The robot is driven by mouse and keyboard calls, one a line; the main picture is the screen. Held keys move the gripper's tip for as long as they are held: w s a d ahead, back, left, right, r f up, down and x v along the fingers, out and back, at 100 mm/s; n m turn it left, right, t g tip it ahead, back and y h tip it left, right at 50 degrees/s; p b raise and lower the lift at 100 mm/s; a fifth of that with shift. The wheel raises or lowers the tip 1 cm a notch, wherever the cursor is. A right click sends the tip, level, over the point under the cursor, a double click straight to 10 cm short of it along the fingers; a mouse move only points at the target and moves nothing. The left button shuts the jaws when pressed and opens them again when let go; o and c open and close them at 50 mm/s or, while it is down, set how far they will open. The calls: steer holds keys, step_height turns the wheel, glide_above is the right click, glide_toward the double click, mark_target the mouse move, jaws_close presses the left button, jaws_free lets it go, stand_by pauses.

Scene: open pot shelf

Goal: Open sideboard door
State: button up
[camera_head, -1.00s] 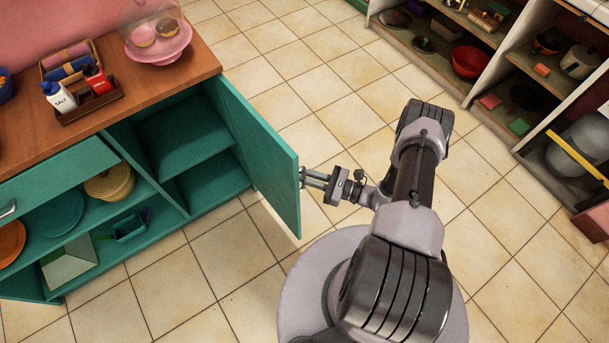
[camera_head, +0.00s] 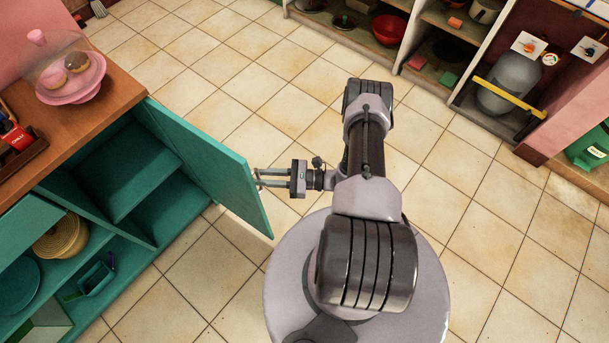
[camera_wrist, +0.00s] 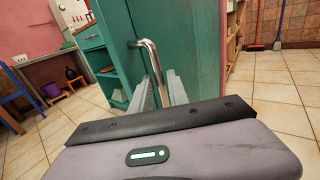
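The sideboard door (camera_head: 215,165) is a teal panel swung well out from the sideboard (camera_head: 120,92), and the inside behind it shows. Its metal bar handle (camera_wrist: 147,48) is on the outer face. In the wrist view, my gripper (camera_wrist: 160,85) has one finger on each side of the handle's lower part. It also shows in the head view (camera_head: 260,179), reaching the door's outer face from the right. The fingers stand apart, with the handle between them. Whether they touch the handle is hard to see.
The sideboard's shelves hold a yellow round pot (camera_head: 62,235) and a teal box (camera_head: 97,279). A covered pink cake stand (camera_head: 70,85) stands on top. An open shelf with a red bowl (camera_head: 389,30) is at the back. Tiled floor between is clear.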

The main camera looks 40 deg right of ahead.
steer(key=p+v, duration=0.2)
steer(key=v, duration=1.3)
steer(key=shift+s+d+r, duration=0.1)
steer(key=shift+d, duration=0.05)
steer(key=w+r+n+g, duration=0.5)
steer(key=r+n+g, duration=0.15)
steer(key=r, duration=0.45)
steer(key=w+a+r+n+g+h, duration=0.1)
steer(key=a+r+n+g+h, duration=0.2)
steer(key=r, duration=0.6)
steer(key=w+a+r+n+g+h, duration=0.25)
steer(key=a+r+n, duration=0.2)
steer(key=r, duration=0.45)
steer(key=s+a+r+n+t+h, duration=0.5)
steer(key=s+a+r+n, duration=0.3)
steer(key=s+a+r, duration=0.4)
step_height(320, 180, up, 3)
steer(key=shift+s+a+r+t+h, duration=0.2)
steer(key=shift+a+t+h, duration=0.15)
steer(key=shift+a, duration=0.4)
